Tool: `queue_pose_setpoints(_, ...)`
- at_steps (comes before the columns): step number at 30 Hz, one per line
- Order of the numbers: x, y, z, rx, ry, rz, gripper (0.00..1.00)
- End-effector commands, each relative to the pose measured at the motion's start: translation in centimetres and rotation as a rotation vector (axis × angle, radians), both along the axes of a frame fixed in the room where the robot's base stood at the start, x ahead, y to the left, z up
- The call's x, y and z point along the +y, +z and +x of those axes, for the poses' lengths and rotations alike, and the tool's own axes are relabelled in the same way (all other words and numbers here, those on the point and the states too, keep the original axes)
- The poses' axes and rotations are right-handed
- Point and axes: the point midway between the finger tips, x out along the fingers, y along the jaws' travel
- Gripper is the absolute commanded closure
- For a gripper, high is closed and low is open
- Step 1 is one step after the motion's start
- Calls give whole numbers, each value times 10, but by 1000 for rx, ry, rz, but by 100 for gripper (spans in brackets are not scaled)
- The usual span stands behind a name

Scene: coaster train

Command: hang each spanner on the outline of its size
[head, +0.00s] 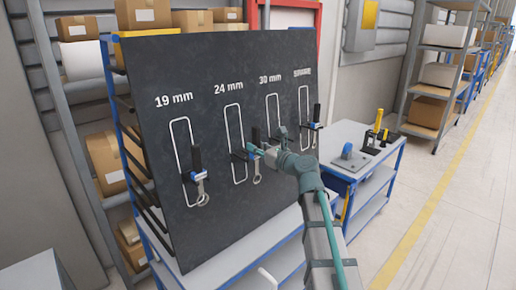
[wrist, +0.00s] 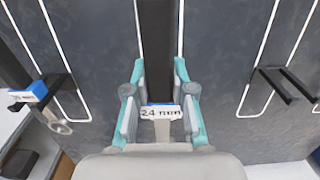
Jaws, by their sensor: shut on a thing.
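The dark board (head: 220,65) bears white outlines labelled 19 mm, 24 mm, 30 mm and a blurred last label. My gripper (head: 262,151) is at the 24 mm outline (head: 228,125). In the wrist view its fingers (wrist: 160,100) are shut on the 24 mm spanner (wrist: 156,45), with its black handle up and its white tag between them. Its ring end hangs below in the head view. A blue-tagged spanner (head: 198,175) is at the 19 mm outline. Another spanner (head: 316,115) is at the rightmost outline. The 30 mm outline (head: 268,108) has bare pegs (wrist: 285,85).
A blue-framed cart (head: 335,130) stands right of the board, with a blue block (head: 347,151) and upright black-and-yellow items (head: 377,122) on it. Shelves with boxes (head: 430,112) stand behind. The floor (head: 440,200) at right is clear.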

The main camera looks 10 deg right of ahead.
Motion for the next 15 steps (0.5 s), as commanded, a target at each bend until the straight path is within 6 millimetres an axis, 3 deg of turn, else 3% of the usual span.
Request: queue_pose_setpoints(15,7,1,12,-1,-1,1,100)
